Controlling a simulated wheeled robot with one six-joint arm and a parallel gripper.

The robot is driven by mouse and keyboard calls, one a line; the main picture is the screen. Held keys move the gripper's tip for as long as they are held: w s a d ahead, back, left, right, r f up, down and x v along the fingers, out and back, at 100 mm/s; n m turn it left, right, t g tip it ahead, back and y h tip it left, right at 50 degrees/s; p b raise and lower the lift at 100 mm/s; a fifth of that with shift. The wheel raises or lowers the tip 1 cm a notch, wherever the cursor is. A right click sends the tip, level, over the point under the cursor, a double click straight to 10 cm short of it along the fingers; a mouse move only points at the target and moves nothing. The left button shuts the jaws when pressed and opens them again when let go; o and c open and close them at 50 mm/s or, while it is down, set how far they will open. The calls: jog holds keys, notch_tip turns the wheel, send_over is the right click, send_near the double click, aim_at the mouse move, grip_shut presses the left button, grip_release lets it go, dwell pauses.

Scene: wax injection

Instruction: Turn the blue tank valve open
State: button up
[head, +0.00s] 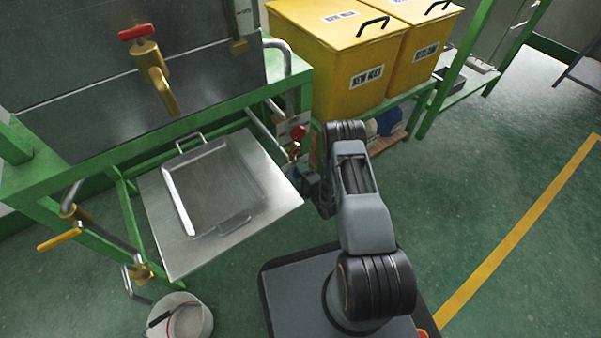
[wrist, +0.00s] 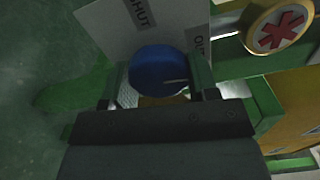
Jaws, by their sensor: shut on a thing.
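The blue tank valve (wrist: 158,66) is a round blue knob in the wrist view, between the two fingers of my gripper (wrist: 156,88). The fingers are shut on its sides. A short white line on the knob points to the right of the picture. Behind it is a pale plate (wrist: 105,28) with the word SHUT at its top and another label, partly hidden, starting with O at its right. In the head view my gripper (head: 308,180) is beside the green frame, right of the metal shelf; the blue knob is mostly hidden there.
A red valve (wrist: 277,32) sits close by at upper right in the wrist view. A metal tray (head: 215,185) lies on the shelf (head: 168,240). Yellow tanks (head: 345,60) stand behind. A bucket (head: 190,322) is on the floor. Open floor lies right.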

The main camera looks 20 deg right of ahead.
jog(key=m, duration=0.7)
jog(key=shift+a+f, duration=0.1)
jog(key=m, duration=0.3)
jog(key=shift+m, duration=0.4)
jog(key=shift+a+f+m, duration=0.1)
jog(key=shift+a+m, duration=0.05)
jog(key=shift+m, duration=1.75)
jog(key=o, duration=0.9)
jog(key=shift+o, duration=0.2)
jog(key=shift+s, duration=0.1)
